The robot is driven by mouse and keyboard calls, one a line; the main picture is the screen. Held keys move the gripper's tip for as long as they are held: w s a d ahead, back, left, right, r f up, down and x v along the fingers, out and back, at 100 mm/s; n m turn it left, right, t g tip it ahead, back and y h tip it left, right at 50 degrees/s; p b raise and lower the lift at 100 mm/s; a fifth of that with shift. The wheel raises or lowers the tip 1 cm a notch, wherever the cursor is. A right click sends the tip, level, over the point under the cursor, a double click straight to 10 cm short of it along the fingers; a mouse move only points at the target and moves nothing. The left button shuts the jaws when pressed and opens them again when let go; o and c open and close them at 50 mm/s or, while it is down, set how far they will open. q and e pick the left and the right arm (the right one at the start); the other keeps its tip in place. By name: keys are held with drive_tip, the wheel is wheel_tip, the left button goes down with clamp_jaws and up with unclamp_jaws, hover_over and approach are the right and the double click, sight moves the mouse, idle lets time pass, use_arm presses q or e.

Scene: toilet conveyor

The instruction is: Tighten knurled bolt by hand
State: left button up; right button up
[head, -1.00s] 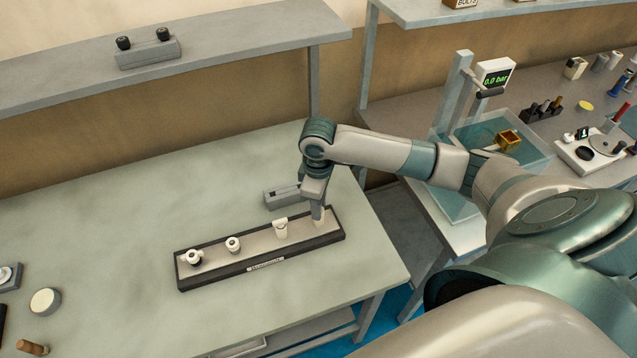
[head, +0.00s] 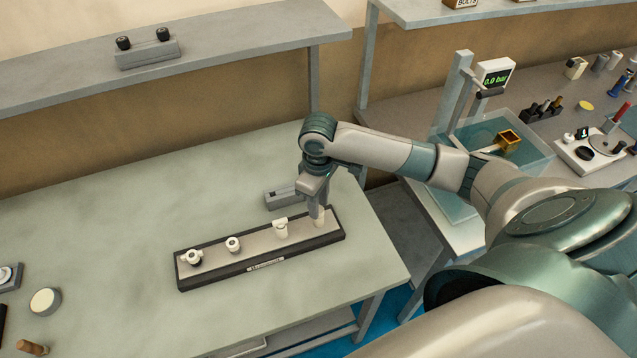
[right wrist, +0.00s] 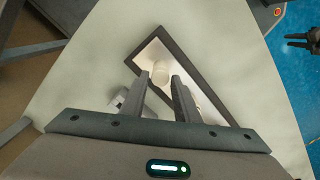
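A long dark-rimmed tray (head: 262,266) lies on the bench, with a label on its front edge. Several pale fittings stand in a row along it: a ringed one (head: 193,257) at the left, a small round one (head: 233,244), a taller one (head: 280,228), and a pale cylinder (head: 320,217) at the right end. Knurling is too small to make out. My right gripper (head: 314,210) points down over the right-end cylinder. In the right wrist view its fingers (right wrist: 162,80) stand apart on either side of the cylinder (right wrist: 160,71), with narrow gaps. My left gripper does not show.
A small grey block (head: 282,198) sits just behind the tray. A round pale disc (head: 45,301) lies at the left of the bench. A shelf (head: 230,38) runs above. A gauge (head: 495,74) stands at the right.

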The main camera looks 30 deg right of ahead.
drive_tip(key=shift+r, duration=1)
drive_tip(key=o, duration=0.6)
drive_tip(key=shift+c, duration=0.2)
drive_tip(key=shift+r, duration=1.5)
drive_tip(key=shift+r, duration=0.1)
drive_tip(key=shift+r, duration=0.45)
wheel_tip(320, 180, up, 16)
drive_tip(key=b, duration=0.3)
drive_tip(key=shift+r, duration=0.15)
